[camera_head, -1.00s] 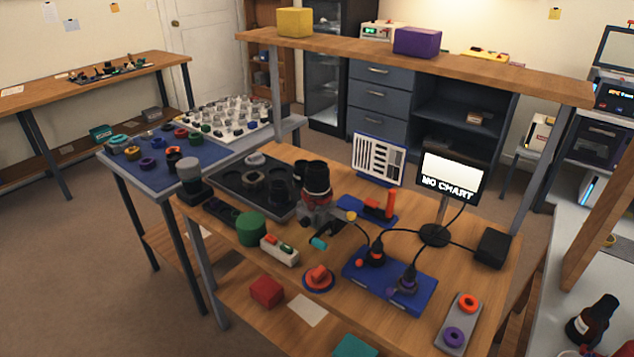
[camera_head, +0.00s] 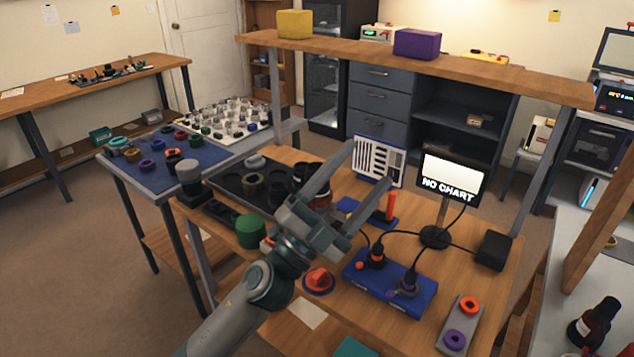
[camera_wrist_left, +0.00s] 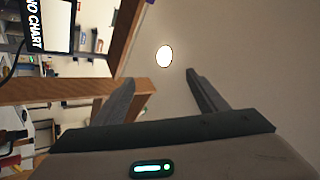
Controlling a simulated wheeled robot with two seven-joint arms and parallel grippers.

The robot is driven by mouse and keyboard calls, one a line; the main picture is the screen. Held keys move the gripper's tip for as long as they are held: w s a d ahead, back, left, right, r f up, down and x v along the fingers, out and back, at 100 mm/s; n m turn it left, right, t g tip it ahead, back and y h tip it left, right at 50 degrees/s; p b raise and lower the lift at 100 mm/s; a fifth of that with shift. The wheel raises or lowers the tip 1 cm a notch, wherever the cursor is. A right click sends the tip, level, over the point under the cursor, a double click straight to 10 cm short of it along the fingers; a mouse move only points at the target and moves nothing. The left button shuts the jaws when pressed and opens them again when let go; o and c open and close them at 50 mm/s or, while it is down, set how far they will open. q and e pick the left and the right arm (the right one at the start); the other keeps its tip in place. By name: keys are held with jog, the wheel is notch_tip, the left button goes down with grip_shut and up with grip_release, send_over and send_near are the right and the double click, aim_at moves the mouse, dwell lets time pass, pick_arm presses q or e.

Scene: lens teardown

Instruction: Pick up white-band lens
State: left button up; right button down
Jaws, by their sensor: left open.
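My left gripper (camera_head: 362,180) is open and empty, raised over the middle of the wooden workbench (camera_head: 470,225) in the head view. A dark lens (camera_head: 323,183) on the bench is mostly hidden behind the fingers. I cannot make out a white band on it. My right gripper is not in view.
A dark tray with round pieces (camera_head: 232,183) lies left of the gripper. A blue base with cabled parts (camera_head: 395,290) and a NO CHART screen (camera_head: 450,180) stand to its right. An overhead wooden shelf (camera_head: 480,72) spans the back. A green cylinder (camera_head: 250,231) stands near the front edge.

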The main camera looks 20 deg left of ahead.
pick_arm(q)
jog(key=s+d+m+g+h, duration=0.25)
jog(key=d+m+g, duration=0.85)
jog(key=m+g, duration=0.8)
jog(key=w+a+f+m+t+y, duration=0.2)
jog(key=w+a+f+y, duration=0.3)
jog(key=w+y, duration=0.15)
jog(key=w+a+r+n+t+y, duration=0.1)
jog(key=w+a+y, duration=0.1)
jog(key=a, duration=0.4)
jog(key=w+a+r+n+t+y, duration=0.1)
jog(key=w+a+r+y, duration=0.1)
jog(key=a, duration=0.5)
jog(key=w+a+r+n+t+y, duration=0.1)
jog(key=w+a+y, duration=0.2)
jog(key=a+y, duration=0.2)
jog(key=shift+w+a+r+y, duration=0.25)
jog(key=shift+a+y, duration=0.15)
jog(key=shift+a, duration=0.7)
